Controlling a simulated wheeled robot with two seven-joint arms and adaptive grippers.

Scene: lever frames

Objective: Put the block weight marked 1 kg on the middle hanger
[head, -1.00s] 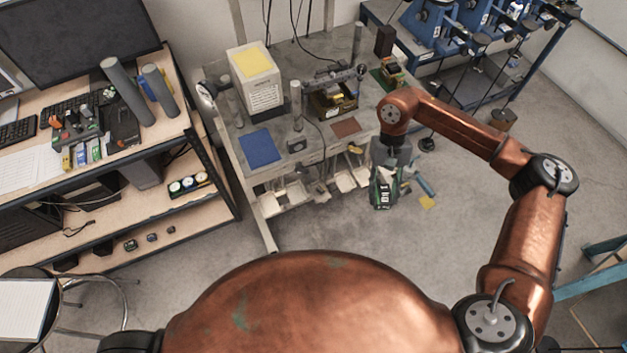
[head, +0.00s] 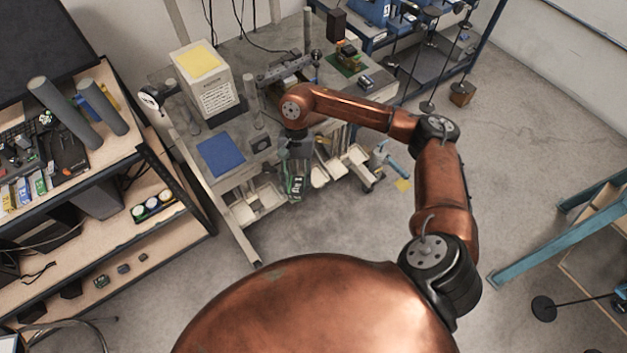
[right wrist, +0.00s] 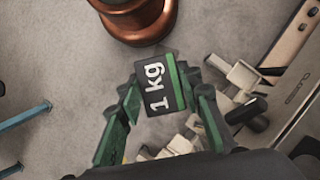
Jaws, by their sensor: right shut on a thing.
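My right gripper (head: 297,180) hangs in front of the grey bench and is shut on a dark block weight with a green edge. In the right wrist view the block (right wrist: 156,86) reads "1 kg" and sits between the two green fingers (right wrist: 160,100). The block is held in the air, clear of the bench. Blue lever frames (head: 375,12) stand at the top right. Rods hang below them, one ending in a dark disc (head: 427,106), another carrying a brown block (head: 461,93). Which hanger is the middle one cannot be told. My left gripper is out of view.
The grey bench (head: 240,130) holds a white box with a yellow top (head: 203,85) and a blue mat (head: 221,155). Shelves (head: 170,225) stand at left. A teal frame (head: 530,250) stands at right. The floor (head: 370,235) between is open.

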